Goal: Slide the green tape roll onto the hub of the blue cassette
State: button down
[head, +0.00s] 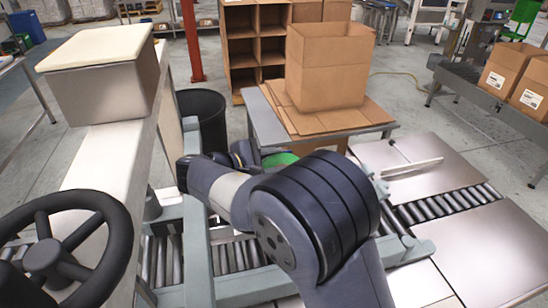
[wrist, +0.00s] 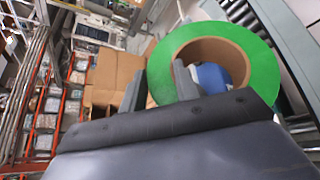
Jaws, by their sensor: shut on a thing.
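The green tape roll (wrist: 259,65) has a brown core and shows large in the wrist view. My gripper (wrist: 160,80) is shut on the roll's left side, with one finger outside the ring and the other inside the core. Something blue (wrist: 210,76) shows through the core; I cannot tell if it is the cassette, or whether the roll touches it. In the head view only a green sliver of the roll (head: 281,159) shows beyond my arm. My fingers are hidden there, and no blue cassette can be made out.
My arm spans a roller conveyor (head: 455,203) with steel plates. A table (head: 262,117) with an open carton (head: 328,75) stands just beyond. A black bin (head: 205,115) and a weigher with a handwheel (head: 72,250) are at left. A thin white rod (head: 412,166) lies at right.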

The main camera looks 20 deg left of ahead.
jog(key=shift+w+a+f+b, duration=0.1)
jog(key=shift+w+f+b, duration=0.15)
jog(key=shift+f, duration=0.25)
jog(key=shift+w+a+f+b, duration=0.15)
jog(key=shift+f+b, duration=0.15)
jog(key=shift+f, duration=0.25)
jog(key=shift+w+a+f+b, duration=0.1)
jog(key=shift+w+f+b, duration=0.15)
jog(key=shift+f, duration=0.25)
jog(key=shift+s+d+f+b, duration=0.1)
jog(key=shift+s+f+b, duration=0.1)
jog(key=shift+f+b, duration=0.35)
jog(key=shift+s+d+f+b, duration=0.1)
jog(key=shift+s+f+b, duration=0.1)
jog(key=shift+f, duration=0.5)
jog(key=shift+w+a+r, duration=0.15)
jog(key=shift+w, duration=0.1)
